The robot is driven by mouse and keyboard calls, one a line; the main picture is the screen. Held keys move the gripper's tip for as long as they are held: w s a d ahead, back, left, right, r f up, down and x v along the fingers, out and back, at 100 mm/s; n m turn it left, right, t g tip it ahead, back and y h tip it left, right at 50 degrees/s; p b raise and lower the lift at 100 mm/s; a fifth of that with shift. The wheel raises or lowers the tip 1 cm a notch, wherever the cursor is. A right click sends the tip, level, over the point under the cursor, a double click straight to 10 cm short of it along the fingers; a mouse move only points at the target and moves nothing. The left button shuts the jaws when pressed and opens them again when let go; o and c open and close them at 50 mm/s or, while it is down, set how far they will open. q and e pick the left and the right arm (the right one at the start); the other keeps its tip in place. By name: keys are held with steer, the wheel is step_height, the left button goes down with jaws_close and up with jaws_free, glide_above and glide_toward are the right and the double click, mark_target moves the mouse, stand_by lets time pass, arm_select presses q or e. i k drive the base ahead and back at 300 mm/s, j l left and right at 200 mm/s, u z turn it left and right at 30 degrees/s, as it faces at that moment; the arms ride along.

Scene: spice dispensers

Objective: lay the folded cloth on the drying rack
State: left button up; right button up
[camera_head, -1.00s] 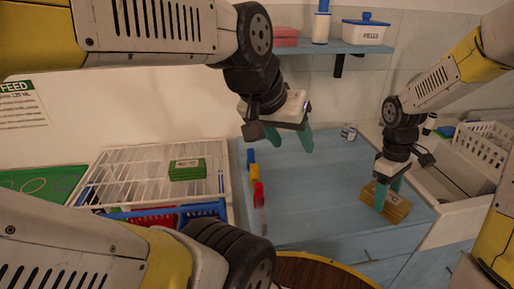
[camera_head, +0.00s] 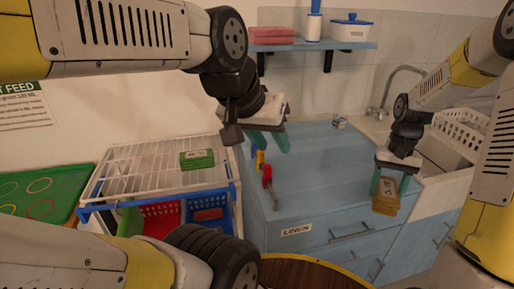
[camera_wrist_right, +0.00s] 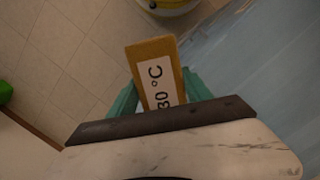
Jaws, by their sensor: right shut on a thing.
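A tan folded cloth (camera_head: 386,199) with a white label hangs in my right gripper (camera_head: 388,181) at the right front edge of the blue counter. In the right wrist view the cloth (camera_wrist_right: 153,62) sits between the two teal fingers (camera_wrist_right: 158,93), and its label reads "30 °C". The gripper is shut on it. The white wire drying rack (camera_head: 140,158) stands at the left, with a green folded cloth (camera_head: 197,159) on its top. My left gripper (camera_head: 269,143) is open and empty above the counter's left back part, right of the rack.
Red (camera_head: 160,219) and blue (camera_head: 208,218) baskets sit under the rack top. A yellow-handled tool and a red-handled tool (camera_head: 268,177) lie at the counter's left edge. The counter's middle (camera_head: 325,180) is clear. A sink and white basket (camera_head: 462,130) are at the right.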

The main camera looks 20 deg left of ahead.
mark_target(142, 172)
steer(key=k+j, duration=0.3)
steer(key=j, duration=0.15)
steer(key=k+j, duration=0.3)
steer(key=j, duration=0.15)
steer(key=k+j, duration=0.3)
steer(key=j, duration=0.15)
steer(key=k+j, duration=0.3)
steer(key=j, duration=0.15)
steer(key=i+j, duration=0.1)
steer(key=j, duration=0.4)
steer(key=i+j, duration=0.1)
steer(key=j, duration=0.4)
steer(key=i+j, duration=0.15)
steer(key=j, duration=0.35)
steer(key=i, duration=0.4)
